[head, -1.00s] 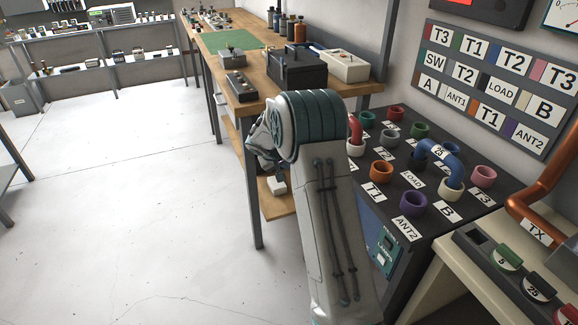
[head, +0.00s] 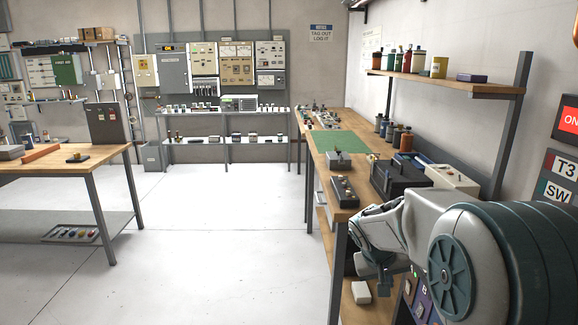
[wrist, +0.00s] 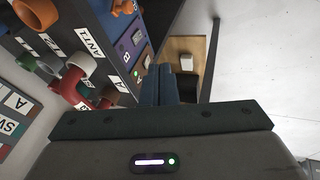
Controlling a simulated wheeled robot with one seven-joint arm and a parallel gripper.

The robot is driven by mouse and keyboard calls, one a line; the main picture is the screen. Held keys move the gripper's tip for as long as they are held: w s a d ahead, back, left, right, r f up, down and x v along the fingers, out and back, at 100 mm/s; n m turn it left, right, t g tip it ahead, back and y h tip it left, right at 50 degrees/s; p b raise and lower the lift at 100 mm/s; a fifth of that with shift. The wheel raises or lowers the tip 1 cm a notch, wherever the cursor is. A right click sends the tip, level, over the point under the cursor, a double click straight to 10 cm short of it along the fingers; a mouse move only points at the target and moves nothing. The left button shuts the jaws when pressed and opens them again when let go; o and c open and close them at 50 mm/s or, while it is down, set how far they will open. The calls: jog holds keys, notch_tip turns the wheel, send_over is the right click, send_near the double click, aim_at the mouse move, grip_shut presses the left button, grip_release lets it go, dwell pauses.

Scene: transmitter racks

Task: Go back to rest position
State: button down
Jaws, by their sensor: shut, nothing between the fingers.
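My arm fills the lower right of the head view, bent, with its wrist beside the wooden workbench (head: 322,158). My gripper (head: 384,284) hangs low in the head view, small and partly hidden by the arm. In the wrist view my gripper (wrist: 168,72) shows its two blue-grey fingers side by side, shut and empty. The patch panel (wrist: 92,28) with coloured ports and labels is to the left of the fingers in the wrist view, and no contact shows.
A black case (head: 397,178) and a white box (head: 452,179) stand on the bench close to my arm. A lower shelf (wrist: 187,47) holds a small white block (wrist: 186,62). Another table (head: 92,160) stands at left. The floor (head: 215,235) between is clear.

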jog(key=s+a+r+y+p, duration=0.1)
jog(key=s+a+r, duration=0.1)
jog(key=s, duration=0.5)
jog(key=s+a+r+y+p, duration=0.1)
jog(key=s+a+r+p, duration=0.1)
jog(key=s, duration=0.6)
jog(key=s+a+r+y+p, duration=0.2)
jog(key=s+a+r, duration=0.1)
jog(key=s, duration=0.5)
jog(key=shift+a+r+n+g, duration=0.15)
jog(key=shift+a+n+g, duration=0.2)
jog(key=shift+a, duration=0.2)
